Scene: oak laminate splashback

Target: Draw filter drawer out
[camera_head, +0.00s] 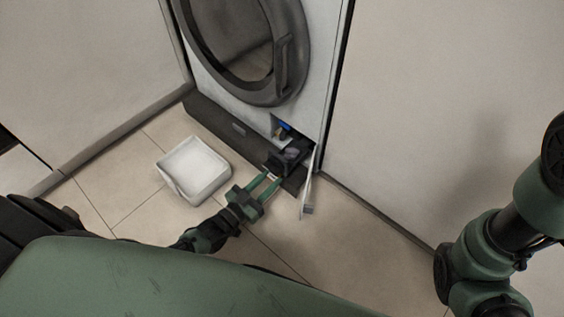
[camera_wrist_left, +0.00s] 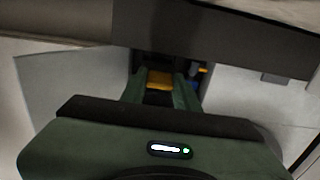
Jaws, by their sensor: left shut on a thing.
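The filter drawer (camera_head: 288,158) is a small dark box at the low opening in the front of the white washing machine (camera_head: 322,60). It appears to protrude from the opening. My left gripper (camera_head: 269,184) reaches it from the front and is shut on its near part. In the left wrist view, a yellow part (camera_wrist_left: 160,78) shows between the green fingers of the left gripper (camera_wrist_left: 160,92). How far the drawer extends inside is hidden. My right arm shows at the right edge of the head view, but its gripper is out of the picture.
The white flap (camera_head: 309,183) hangs open right of the drawer. A small blue part (camera_head: 284,126) shows inside the opening. A white square tray (camera_head: 194,168) lies on the tiled floor to the left. The round door (camera_head: 245,50) is above. A wall stands close on the right.

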